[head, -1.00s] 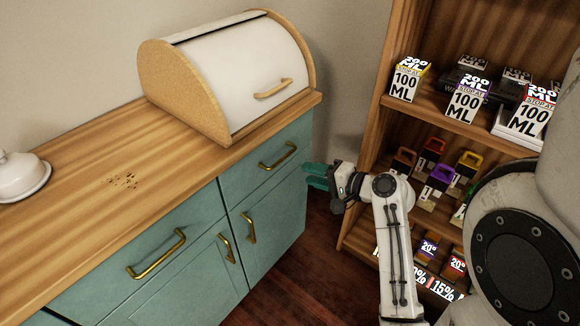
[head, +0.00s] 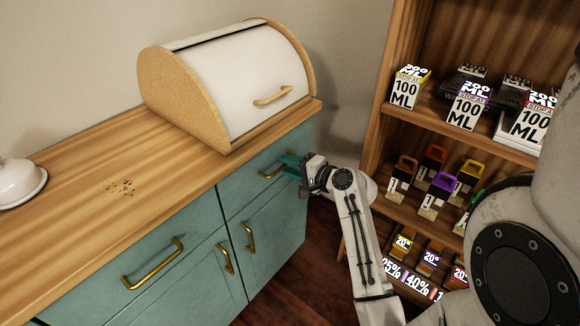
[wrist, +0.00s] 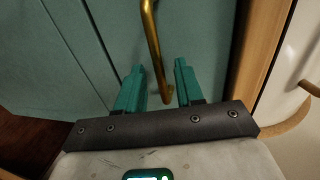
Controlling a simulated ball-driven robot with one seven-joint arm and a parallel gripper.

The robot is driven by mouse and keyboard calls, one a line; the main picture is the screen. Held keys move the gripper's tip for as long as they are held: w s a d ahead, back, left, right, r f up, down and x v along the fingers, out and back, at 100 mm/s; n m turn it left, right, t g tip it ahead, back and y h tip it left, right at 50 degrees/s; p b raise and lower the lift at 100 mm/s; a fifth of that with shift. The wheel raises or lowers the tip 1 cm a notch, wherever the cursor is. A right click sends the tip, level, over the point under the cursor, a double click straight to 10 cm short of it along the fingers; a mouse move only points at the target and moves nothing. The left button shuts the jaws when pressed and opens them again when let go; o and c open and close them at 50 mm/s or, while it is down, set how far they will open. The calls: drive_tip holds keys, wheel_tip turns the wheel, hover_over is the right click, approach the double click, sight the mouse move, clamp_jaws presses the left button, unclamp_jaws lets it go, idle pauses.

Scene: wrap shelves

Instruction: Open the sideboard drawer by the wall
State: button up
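The sideboard (head: 190,238) is teal with a wooden top. Its drawer by the wall (head: 240,189) sits below the bread box and looks closed, with a brass bar handle (head: 268,172) on its front. My gripper (head: 288,160) is at the right end of this handle. In the wrist view my gripper (wrist: 159,80) is open, its two teal fingers apart. The brass handle (wrist: 152,45) runs between and beyond the fingers, its lower end between them. I cannot tell whether either finger touches it.
A bread box (head: 245,75) with a white lid stands on the sideboard top. Another drawer handle (head: 153,264) and two door handles are nearby. A white lidded dish is at far left.

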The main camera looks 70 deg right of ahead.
drive_tip(key=shift+w, duration=0.1)
drive_tip(key=shift+c, duration=0.5)
clamp_jaws()
idle(0.9)
